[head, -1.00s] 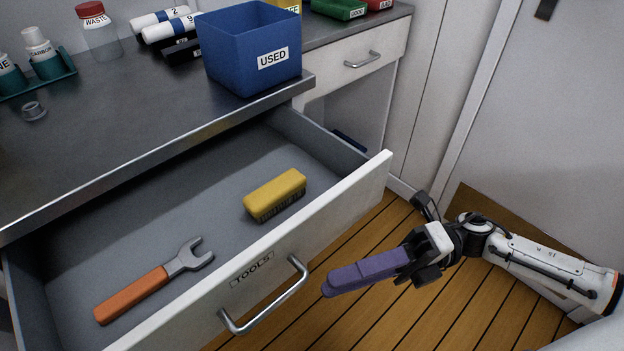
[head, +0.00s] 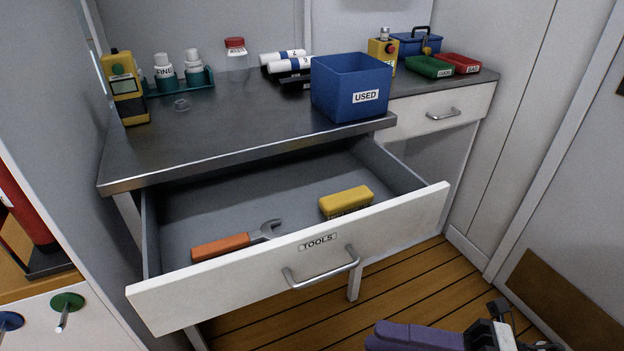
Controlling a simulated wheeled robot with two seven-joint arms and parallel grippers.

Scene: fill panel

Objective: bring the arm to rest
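My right gripper (head: 380,336) shows at the bottom right edge of the head view, in front of the open drawer and above the wooden floor. Its two long purple fingers lie together with no gap that I can see, and nothing shows between them. The lower part of the gripper and most of its arm are cut off by the frame. My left gripper is not in view.
A blue USED bin (head: 340,90) stands on the metal worktop (head: 215,140). Wooden floor (head: 400,290) is clear right of the drawer.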

